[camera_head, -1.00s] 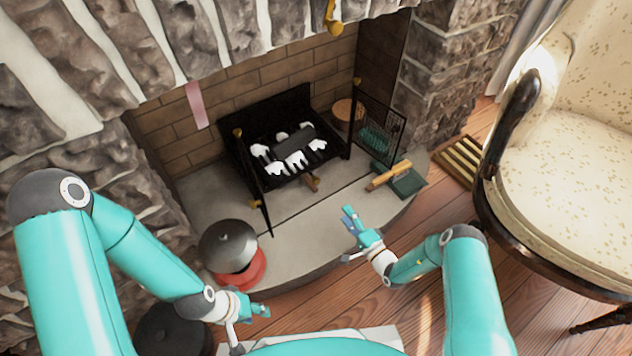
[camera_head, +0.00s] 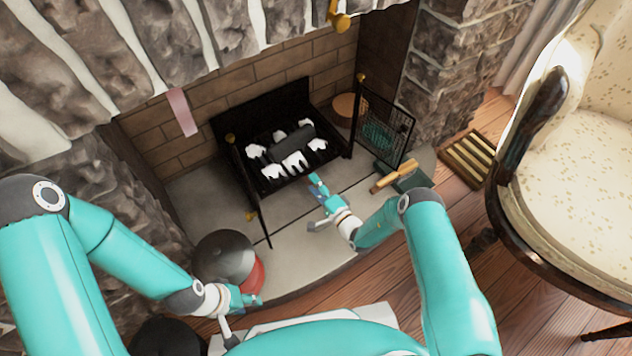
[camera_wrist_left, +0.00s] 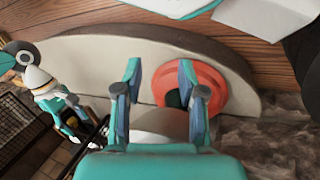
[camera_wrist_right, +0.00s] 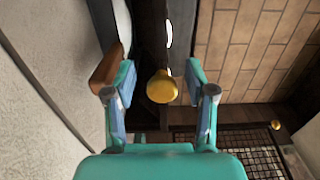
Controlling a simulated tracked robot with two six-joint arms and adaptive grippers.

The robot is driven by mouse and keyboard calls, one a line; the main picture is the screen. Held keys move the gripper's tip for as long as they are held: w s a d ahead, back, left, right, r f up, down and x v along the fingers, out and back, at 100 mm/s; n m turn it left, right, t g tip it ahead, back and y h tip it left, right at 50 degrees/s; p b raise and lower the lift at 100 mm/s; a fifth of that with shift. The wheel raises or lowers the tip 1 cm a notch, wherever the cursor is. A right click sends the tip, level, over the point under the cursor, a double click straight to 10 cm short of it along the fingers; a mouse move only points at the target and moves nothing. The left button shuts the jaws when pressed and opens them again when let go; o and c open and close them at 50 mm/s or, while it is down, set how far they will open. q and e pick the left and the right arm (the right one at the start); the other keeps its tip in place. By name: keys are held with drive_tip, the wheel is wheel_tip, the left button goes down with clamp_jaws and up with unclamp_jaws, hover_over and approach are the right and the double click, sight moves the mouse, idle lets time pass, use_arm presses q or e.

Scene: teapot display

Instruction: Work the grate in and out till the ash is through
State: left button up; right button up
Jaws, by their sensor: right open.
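The black grate (camera_head: 240,160) stands in the fireplace, with several white ash lumps (camera_head: 295,163) and a dark log (camera_head: 290,141) on it. My right gripper (camera_head: 318,200) is open and empty, just in front of the grate. In the right wrist view a brown wooden piece (camera_wrist_right: 108,66), perhaps the grate's handle, lies beside the left finger, outside the jaws. A brass knob (camera_wrist_right: 162,88) shows between the fingers, apparently beyond them. My left gripper (camera_head: 246,320) is open and empty, near the red base (camera_head: 257,277) under a grey dome (camera_head: 222,256).
An open mesh screen (camera_head: 384,128) stands right of the grate. A wooden-handled brush (camera_head: 392,177) lies on the hearth's right side. A patterned chair (camera_head: 565,170) stands at right, by a slatted floor vent (camera_head: 474,158). The front hearth is mostly clear.

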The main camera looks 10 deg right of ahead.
drive_tip(key=shift+d, duration=0.3)
drive_tip(key=shift+d, duration=0.1)
clamp_jaws()
drive_tip(key=b+x, duration=0.2)
drive_tip(key=x, duration=0.2)
drive_tip(key=shift+w+f, duration=0.15)
drive_tip(key=shift+f, duration=0.05)
drive_tip(key=shift+w+r, duration=0.15)
drive_tip(key=shift+w, duration=0.05)
unclamp_jaws()
drive_tip(key=shift+s, duration=0.15)
